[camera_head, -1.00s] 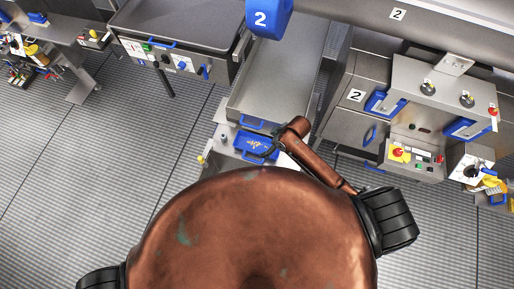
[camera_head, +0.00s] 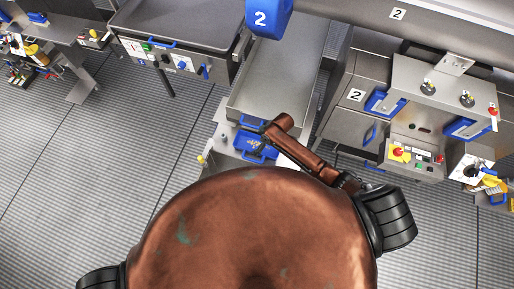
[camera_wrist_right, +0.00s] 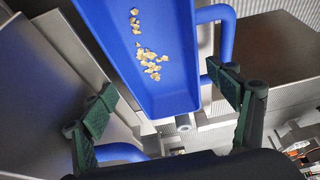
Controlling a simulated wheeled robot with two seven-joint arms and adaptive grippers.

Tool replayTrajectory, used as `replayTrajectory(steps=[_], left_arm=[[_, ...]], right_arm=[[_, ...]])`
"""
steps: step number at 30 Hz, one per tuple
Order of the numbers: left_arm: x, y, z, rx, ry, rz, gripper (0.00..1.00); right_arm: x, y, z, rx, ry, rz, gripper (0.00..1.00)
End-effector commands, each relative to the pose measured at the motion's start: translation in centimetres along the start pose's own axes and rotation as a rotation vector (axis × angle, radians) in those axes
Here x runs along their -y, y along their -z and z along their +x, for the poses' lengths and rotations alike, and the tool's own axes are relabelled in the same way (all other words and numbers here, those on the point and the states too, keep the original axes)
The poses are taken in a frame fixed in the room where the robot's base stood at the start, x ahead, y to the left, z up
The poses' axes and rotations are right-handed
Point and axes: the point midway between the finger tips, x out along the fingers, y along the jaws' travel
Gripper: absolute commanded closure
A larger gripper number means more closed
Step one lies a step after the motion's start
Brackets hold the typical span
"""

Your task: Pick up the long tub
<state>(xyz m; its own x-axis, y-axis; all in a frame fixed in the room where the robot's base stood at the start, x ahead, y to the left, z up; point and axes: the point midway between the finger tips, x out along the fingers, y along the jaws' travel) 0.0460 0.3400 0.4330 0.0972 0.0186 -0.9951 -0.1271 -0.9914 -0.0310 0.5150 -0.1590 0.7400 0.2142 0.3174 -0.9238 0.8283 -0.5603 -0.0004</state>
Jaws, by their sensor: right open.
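The long blue tub (camera_wrist_right: 155,75) fills the upper middle of the wrist view, with pale yellowish bits on its floor. A blue handle bar (camera_wrist_right: 226,35) runs along its right side, and another blue bar shows at lower left. In the head view the tub (camera_head: 252,146) is small, partly hidden behind my right arm. My right gripper (camera_wrist_right: 166,98) is open, its green-padded fingers apart on either side of the tub's near end; I cannot tell whether they touch it. In the head view the arm mostly hides this gripper. My left gripper is out of view.
A long steel trough (camera_head: 278,82) lies just beyond the tub, under a blue "2" block (camera_head: 268,18). A steel control cabinet (camera_head: 420,105) stands to the right. A steel table (camera_head: 180,25) is at upper left. The floor (camera_head: 110,150) to the left is clear.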

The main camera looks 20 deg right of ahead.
Motion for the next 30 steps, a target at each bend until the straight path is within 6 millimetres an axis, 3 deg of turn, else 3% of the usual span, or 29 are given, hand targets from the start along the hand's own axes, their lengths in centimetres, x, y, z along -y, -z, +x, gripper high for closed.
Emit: replayTrajectory(steps=[6,15,30], left_arm=[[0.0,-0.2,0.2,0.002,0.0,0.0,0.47],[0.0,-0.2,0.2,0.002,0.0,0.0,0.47],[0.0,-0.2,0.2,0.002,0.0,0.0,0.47]], right_arm=[[0.1,-0.1,3.0,0.001,-0.001,0.0,0.19],[0.1,-0.1,3.4,0.0,-0.001,0.0,0.19],[0.1,-0.2,3.4,0.0,-0.001,0.001,0.53]])
